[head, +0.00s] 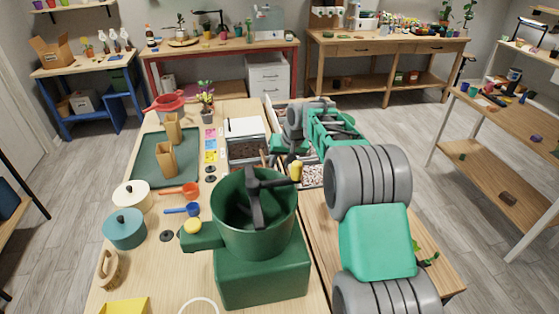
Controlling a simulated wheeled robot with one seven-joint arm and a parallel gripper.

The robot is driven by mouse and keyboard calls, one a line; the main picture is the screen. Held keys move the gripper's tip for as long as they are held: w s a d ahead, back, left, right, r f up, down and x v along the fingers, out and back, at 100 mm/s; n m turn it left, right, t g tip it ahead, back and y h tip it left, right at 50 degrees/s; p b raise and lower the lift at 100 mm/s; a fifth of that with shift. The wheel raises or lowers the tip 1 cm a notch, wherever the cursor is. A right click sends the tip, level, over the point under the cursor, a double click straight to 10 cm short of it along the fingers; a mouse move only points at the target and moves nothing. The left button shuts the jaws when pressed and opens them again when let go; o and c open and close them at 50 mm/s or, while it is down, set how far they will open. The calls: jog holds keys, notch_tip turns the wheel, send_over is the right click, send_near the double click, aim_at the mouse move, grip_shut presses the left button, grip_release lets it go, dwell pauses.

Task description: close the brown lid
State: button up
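No brown lid shows clearly. A thin brownish upright panel (268,113) stands at the back of the bins, just left of my arm's far end, and I cannot tell if it is the lid. My arm reaches from the lower right to above the back of the bins. My gripper (291,122) is near the panel, but its fingers are too small and covered to make out.
A yellow object (296,171) is beside the pebbles.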

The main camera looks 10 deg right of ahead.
jog(key=shift+c, duration=0.3)
grip_shut()
dwell(1.1)
